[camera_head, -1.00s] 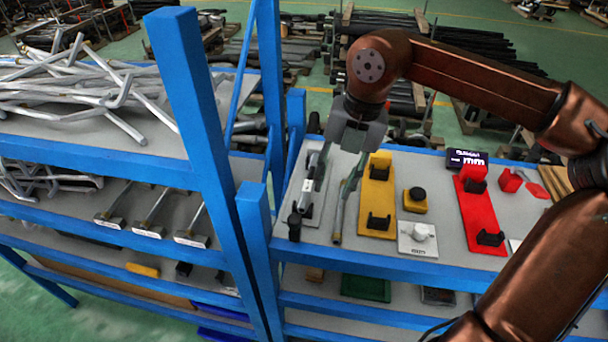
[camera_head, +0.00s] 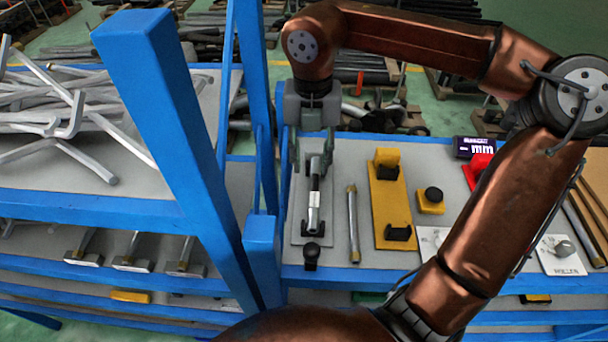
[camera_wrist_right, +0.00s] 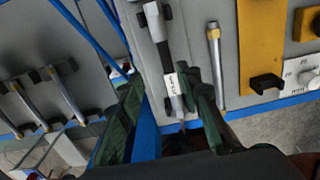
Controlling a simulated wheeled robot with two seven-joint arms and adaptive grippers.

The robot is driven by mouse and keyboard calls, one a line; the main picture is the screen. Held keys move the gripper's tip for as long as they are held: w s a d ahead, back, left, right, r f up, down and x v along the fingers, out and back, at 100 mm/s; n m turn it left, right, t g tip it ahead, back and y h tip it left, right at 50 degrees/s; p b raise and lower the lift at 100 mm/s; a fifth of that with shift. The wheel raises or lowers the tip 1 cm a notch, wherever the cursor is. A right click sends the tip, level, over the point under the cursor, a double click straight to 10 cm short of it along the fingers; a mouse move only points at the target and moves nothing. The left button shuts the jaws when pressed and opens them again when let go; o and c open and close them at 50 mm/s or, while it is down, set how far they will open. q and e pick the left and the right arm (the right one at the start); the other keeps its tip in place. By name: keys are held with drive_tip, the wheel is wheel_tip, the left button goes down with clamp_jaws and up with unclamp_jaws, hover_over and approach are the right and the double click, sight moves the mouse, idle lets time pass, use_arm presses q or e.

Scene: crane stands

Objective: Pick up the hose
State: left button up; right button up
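A dark hose-like piece with grey ends and a white label (camera_head: 314,200) lies on a light grey plate (camera_head: 300,233) on the right-hand stand. It also shows in the right wrist view (camera_wrist_right: 172,85). My right gripper (camera_head: 313,158) is above its far end, pointing down, with its fingers apart on either side of it. In the right wrist view the open fingers (camera_wrist_right: 165,112) flank the piece with nothing clamped; contact cannot be told. A grey tube with brass-coloured ends (camera_head: 353,225) lies to the right, outside the fingers. My left gripper is not in view.
A blue post (camera_head: 180,150) rises close left of the gripper. A yellow holder (camera_head: 391,205), a small yellow block with a black knob (camera_head: 431,201) and a black knob (camera_head: 311,256) stand on the shelf. Bent grey pipes (camera_head: 70,120) fill the left stand.

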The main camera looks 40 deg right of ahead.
sight(315, 186)
drive_tip(key=shift+s+f, duration=0.75)
drive_tip(key=shift+s, duration=0.05)
drive_tip(key=shift+d+f+p, duration=0.25)
drive_tip(key=shift+f+p, duration=0.55)
drive_tip(key=shift+f, duration=0.25)
drive_tip(key=shift+w+f, duration=0.2)
drive_tip(key=shift+f, duration=0.45)
drive_tip(key=shift+w+f, duration=0.2)
drive_tip(key=shift+f, duration=0.4)
drive_tip(key=shift+s+f, duration=0.2)
drive_tip(key=shift+s, duration=0.05)
drive_tip(key=shift+w, duration=0.2)
drive_tip(key=c, duration=0.4)
drive_tip(key=shift+s, duration=0.15)
drive_tip(key=c, duration=0.4)
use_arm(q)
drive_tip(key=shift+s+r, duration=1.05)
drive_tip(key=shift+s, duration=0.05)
use_arm(e)
clamp_jaws()
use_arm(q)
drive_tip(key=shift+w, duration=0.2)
